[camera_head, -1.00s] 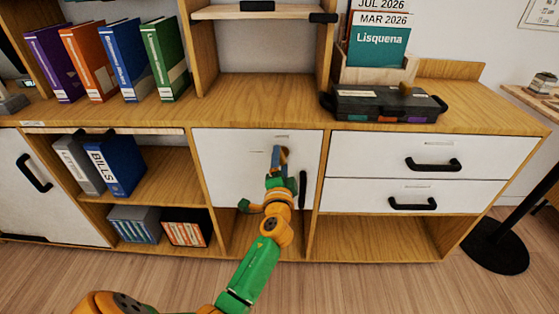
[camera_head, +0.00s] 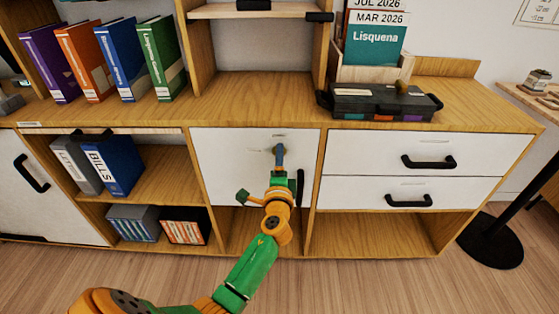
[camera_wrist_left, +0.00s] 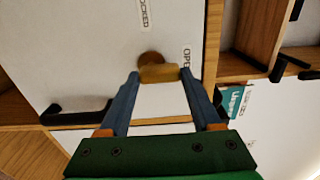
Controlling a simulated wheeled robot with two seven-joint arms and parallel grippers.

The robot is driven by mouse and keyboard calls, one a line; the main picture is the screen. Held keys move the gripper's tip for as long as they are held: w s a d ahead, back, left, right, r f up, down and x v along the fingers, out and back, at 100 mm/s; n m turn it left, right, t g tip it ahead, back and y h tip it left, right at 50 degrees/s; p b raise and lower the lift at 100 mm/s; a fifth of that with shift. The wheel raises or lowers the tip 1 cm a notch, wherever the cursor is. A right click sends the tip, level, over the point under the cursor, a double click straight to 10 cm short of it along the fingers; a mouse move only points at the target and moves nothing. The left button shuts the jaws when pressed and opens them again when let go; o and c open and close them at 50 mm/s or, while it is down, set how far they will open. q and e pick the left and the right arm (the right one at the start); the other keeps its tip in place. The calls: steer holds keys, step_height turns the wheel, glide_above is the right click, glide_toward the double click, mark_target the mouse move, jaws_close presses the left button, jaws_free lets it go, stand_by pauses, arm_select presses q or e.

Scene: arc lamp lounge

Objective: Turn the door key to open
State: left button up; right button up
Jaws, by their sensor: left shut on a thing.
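The white cabinet door (camera_head: 225,165) is closed, in the middle of the long wooden cabinet. My left gripper (camera_head: 279,152) is at the upper right part of this door. In the left wrist view its two blue fingers (camera_wrist_left: 159,76) are shut on the brass key (camera_wrist_left: 158,73), one finger at each end of its bow. The key sits in a round brass lock (camera_wrist_left: 151,58) on the door face. Printed labels reading LOCKED (camera_wrist_left: 145,14) and OPEN (camera_wrist_left: 187,57) are beside the lock. The head view hides the key behind the gripper. My right gripper is out of view.
A black door handle (camera_head: 300,187) is just right of my left gripper. Two drawers (camera_head: 420,155) are to the right. Open shelves with binders (camera_head: 122,165) are to the left. A black case (camera_head: 380,103) lies on the cabinet top.

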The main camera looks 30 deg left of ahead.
arm_select(q)
steer(key=o, duration=1.4)
steer(key=v, duration=0.7)
steer(key=shift+s, duration=0.1)
